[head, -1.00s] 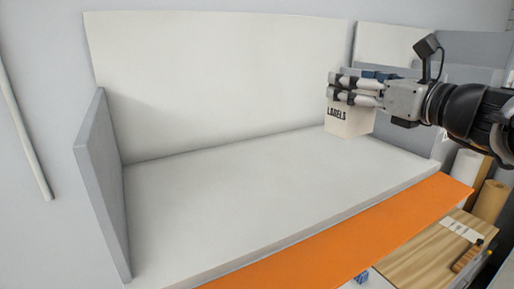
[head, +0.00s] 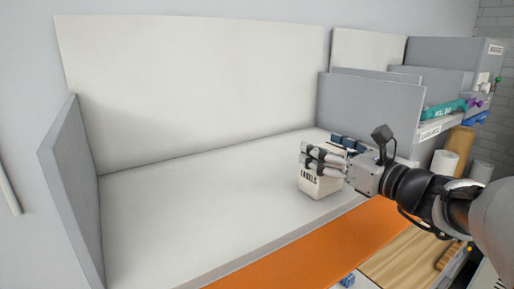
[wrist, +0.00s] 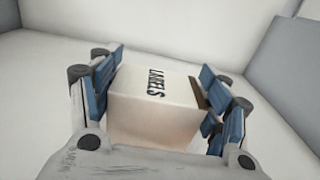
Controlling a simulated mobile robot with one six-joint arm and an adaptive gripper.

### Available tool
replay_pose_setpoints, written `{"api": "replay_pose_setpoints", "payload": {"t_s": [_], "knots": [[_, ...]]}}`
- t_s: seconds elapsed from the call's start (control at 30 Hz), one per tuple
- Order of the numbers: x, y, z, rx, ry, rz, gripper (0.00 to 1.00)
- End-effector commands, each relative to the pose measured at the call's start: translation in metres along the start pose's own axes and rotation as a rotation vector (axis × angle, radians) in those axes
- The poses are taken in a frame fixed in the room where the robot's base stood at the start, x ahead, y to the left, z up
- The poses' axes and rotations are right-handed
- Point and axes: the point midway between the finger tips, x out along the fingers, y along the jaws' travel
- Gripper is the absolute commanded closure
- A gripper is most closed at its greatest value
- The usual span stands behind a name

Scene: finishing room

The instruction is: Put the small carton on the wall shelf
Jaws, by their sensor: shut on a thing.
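The small carton (head: 318,186) is a cream box with the word LABELS on it. My gripper (head: 322,160) is shut on it from the right side. In the wrist view the carton (wrist: 155,105) sits between the blue finger pads. The wall shelf (head: 190,205) is a wide pale board with a white back panel and grey side panels. The carton is over the right part of the shelf, near its front edge. I cannot tell whether its bottom touches the board.
A grey left panel (head: 72,190) and a grey right divider (head: 370,112) bound the shelf. An orange strip (head: 300,250) runs below the front edge. Rolls (head: 443,163) and a teal item (head: 445,109) are at the right. The shelf's middle and left are bare.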

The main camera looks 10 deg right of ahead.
Motion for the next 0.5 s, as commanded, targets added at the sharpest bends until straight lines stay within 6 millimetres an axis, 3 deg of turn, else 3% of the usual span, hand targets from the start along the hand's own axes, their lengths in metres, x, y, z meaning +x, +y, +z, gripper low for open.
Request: {"api": "replay_pose_setpoints", "payload": {"t_s": [0.2, 0.23, 0.5], "knots": [[0.0, 0.0001, -0.003, -0.001, -0.001, 0.0, 0.64], [0.0, 0.0001, -0.0031, 0.0, 0.0, 0.0, 0.28], [0.0, 0.0001, -0.0022, 0.0, 0.0, 0.0, 0.1]]}}
